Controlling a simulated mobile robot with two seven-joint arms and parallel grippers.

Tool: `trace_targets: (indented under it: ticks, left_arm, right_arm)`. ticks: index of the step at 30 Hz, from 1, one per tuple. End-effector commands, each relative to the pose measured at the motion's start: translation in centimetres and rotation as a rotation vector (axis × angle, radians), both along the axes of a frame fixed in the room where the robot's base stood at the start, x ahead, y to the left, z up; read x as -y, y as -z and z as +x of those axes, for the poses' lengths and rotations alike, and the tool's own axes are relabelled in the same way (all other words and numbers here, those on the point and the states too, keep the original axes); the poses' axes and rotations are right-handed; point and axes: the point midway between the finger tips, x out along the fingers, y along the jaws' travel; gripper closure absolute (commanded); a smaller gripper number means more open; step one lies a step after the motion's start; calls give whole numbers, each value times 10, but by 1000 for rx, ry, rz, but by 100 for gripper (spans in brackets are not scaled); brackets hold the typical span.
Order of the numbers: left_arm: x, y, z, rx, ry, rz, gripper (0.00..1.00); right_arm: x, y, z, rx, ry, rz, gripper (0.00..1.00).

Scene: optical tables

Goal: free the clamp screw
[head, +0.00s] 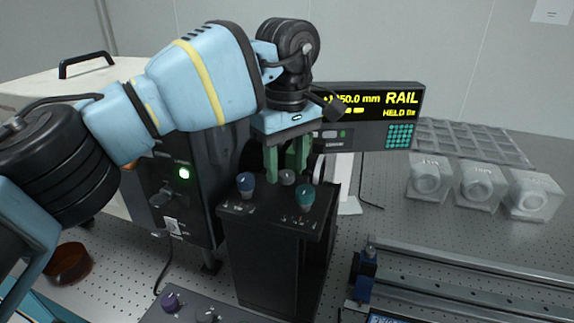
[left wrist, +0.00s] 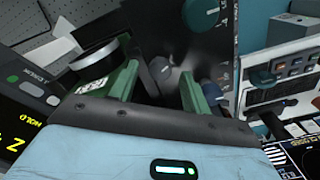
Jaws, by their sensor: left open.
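A black box (head: 275,250) stands upright at the middle of the head view. Its top carries a blue knob (head: 246,183), a grey knob (head: 287,177) and a teal knob (head: 305,196). I cannot tell for sure which part is the clamp screw. My left gripper (head: 286,169) points down over the box top with its green fingers apart, around or just above the grey knob. In the left wrist view the grey knob (left wrist: 161,72) shows between the open fingers (left wrist: 158,80); contact is not clear. My right gripper is not in view.
A display (head: 385,112) behind reads RAIL and HELD. A pale disc (head: 318,169) sits close beside the right finger. A dark instrument (head: 178,190) stands left of the box. A metal rail (head: 470,285) and several pale blocks (head: 478,187) lie right, with bare table between.

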Motion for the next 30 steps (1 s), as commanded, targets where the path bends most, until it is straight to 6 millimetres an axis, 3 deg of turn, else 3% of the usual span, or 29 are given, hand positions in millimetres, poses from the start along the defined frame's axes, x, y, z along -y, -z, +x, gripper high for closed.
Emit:
trace_targets:
  ticks: [12, 30]
  left_arm:
    - [1, -60, 0, 2, 0, -1, 52]
    - [0, -68, 0, 1, 0, -2, 52]
  right_arm:
    - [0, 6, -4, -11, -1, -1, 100]
    - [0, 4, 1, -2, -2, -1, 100]
